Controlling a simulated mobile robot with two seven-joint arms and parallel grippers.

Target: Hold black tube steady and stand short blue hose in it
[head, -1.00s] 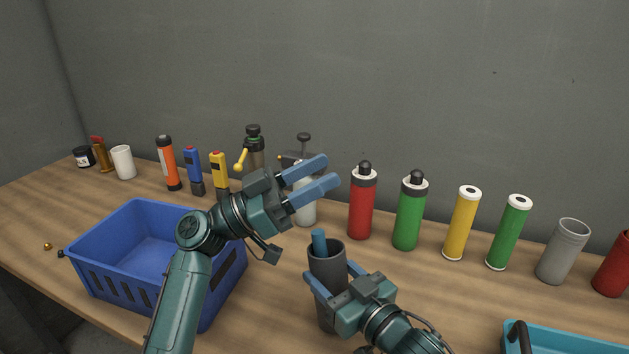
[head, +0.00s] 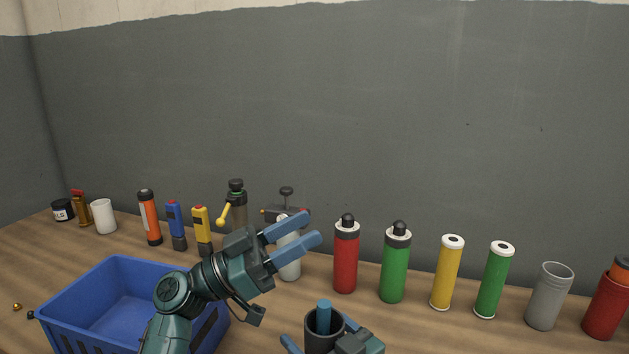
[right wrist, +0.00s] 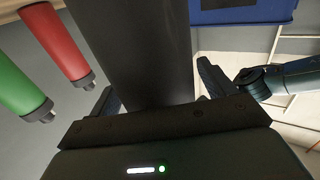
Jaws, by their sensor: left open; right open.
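The black tube (head: 322,344) stands upright at the bottom of the head view, its lower part cut off by the frame. The short blue hose (head: 324,317) stands inside it, with its top above the rim. My left gripper (head: 291,232) is open and empty, above and to the left of the tube. My right gripper (head: 318,348) is open around the tube, partly cut off at the bottom edge. In the right wrist view the tube (right wrist: 135,50) fills the space between its fingers.
A blue crate (head: 90,300) stands at the left under my left arm. Behind the tube stand a red bottle (head: 346,265), a green bottle (head: 395,270), yellow (head: 447,273) and green (head: 494,281) cylinders, and a grey cup (head: 549,297).

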